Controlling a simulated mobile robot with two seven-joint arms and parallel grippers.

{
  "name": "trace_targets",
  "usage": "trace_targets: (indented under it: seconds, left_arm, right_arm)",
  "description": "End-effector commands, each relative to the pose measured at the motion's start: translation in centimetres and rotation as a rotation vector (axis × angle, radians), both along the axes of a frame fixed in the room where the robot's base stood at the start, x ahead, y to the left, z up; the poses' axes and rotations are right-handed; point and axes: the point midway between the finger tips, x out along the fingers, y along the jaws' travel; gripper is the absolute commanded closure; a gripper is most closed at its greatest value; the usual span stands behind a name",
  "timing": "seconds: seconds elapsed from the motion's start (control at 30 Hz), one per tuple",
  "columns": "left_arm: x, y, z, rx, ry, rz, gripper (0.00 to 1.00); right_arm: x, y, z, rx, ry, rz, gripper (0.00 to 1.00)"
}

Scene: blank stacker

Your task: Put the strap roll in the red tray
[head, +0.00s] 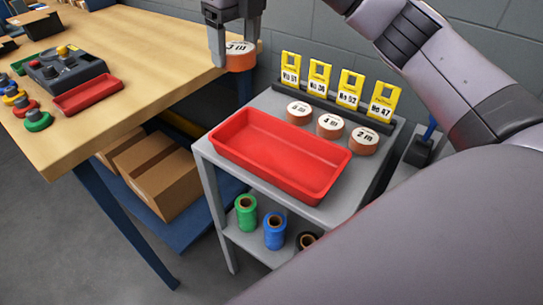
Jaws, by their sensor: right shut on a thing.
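My right gripper (235,38) is shut on an orange strap roll (240,62) with a white top label reading about "3 m". It holds the roll near the bench's right edge, up and left of the large red tray. The large red tray (280,155) lies empty on the grey cart. Three similar labelled strap rolls stand in a row behind it: one at left (299,113), one in the middle (330,126) and one at right (363,141). My left gripper is not in view.
Several yellow tags (319,77) stand in a dark rack behind the rolls. Spools (275,231) sit on the cart's lower shelf. My arm covers the right side.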

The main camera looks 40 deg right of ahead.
Motion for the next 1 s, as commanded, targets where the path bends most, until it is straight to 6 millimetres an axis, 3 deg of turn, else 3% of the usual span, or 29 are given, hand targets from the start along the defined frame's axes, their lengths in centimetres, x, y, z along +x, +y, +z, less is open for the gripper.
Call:
trace_targets:
  seconds: [0.5,1.0]
  left_arm:
    - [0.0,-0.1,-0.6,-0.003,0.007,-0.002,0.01]
    - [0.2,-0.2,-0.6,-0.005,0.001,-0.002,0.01]
  right_arm:
    - [-0.1,0.0,-12.5,0.0,0.006,-0.007,0.63]
    - [-0.1,-0.1,-18.4,-0.001,0.004,-0.007,0.63]
